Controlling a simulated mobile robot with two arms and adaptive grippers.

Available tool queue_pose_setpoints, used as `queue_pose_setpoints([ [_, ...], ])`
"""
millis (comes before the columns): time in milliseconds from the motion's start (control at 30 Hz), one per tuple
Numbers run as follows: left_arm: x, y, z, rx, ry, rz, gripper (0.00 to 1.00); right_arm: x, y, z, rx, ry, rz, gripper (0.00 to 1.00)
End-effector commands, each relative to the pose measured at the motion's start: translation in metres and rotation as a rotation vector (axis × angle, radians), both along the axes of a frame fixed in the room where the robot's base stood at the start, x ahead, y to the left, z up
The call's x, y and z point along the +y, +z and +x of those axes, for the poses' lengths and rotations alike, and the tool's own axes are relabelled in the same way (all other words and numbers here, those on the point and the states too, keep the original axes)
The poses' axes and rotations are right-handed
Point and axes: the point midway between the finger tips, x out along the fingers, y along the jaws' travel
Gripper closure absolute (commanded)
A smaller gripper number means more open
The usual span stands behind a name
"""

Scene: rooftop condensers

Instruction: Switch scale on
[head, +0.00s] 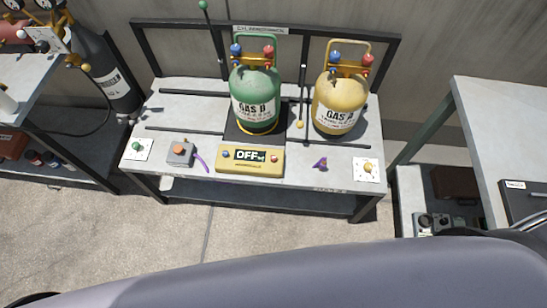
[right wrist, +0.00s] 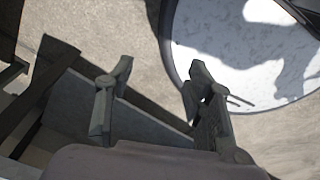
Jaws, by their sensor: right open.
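The scale (head: 250,160) is at the front middle of the grey bench, a yellow console whose dark display reads OFF. Small round buttons sit on either side of the display. The yellow GAS A cylinder (head: 340,103) stands on the bench to the right. My right gripper (right wrist: 163,75) is open and empty in the right wrist view, above the floor and away from the scale. My left gripper is not in view.
On the bench (head: 190,105) are a grey box with an orange button (head: 180,152), a purple item (head: 320,164), and white cards with a green knob (head: 136,147) and a yellow knob (head: 368,167). Side tables stand left and right (head: 500,120). Open floor lies in front.

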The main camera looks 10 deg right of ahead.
Motion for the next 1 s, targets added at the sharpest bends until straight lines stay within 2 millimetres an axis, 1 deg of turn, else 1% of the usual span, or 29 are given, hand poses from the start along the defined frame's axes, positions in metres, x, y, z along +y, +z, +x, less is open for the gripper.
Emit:
queue_pose_setpoints([
  [33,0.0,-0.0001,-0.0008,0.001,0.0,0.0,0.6,0.0001,0.0,0.0004,-0.001,0.0,0.0,0.56],
  [67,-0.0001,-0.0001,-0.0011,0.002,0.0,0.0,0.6,0.0002,0.0,0.0004,-0.001,0.0,0.0,0.58],
  [700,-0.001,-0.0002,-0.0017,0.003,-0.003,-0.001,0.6,0.0008,0.0001,0.0008,-0.001,-0.001,0.001,1.0],
  [1000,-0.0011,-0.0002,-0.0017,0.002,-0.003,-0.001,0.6,0.0017,0.0001,0.0007,-0.001,-0.001,0.002,1.0],
])
